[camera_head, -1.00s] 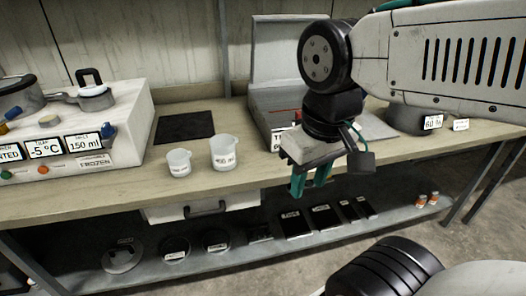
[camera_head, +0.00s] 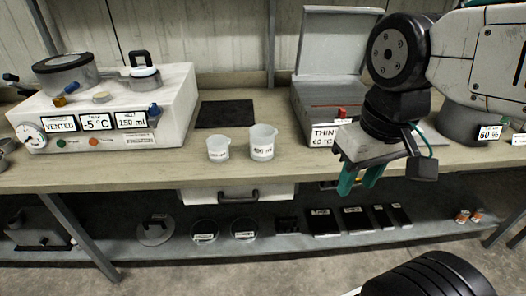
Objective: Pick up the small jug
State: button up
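The small jug (camera_head: 218,149) is a translucent white cup with a label on its front. It stands upright on the bench, left of a taller, similar jug (camera_head: 262,143). My gripper (camera_head: 359,180) hangs at the bench's front edge, well right of both jugs. Its two green fingers point down with a gap between them and nothing in the gap. The jugs are in plain view and apart from each other.
A white machine (camera_head: 120,115) with gauges stands at left. A dark mat (camera_head: 225,114) lies behind the jugs. An open-lidded box (camera_head: 325,125) stands behind my gripper. A lower shelf (camera_head: 275,243) holds lids and dark slabs. The bench in front of the jugs is clear.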

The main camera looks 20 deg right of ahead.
aim_at(218, 148)
jog(key=u, duration=2)
jog(key=i, duration=1.25)
jog(key=z, duration=1.95)
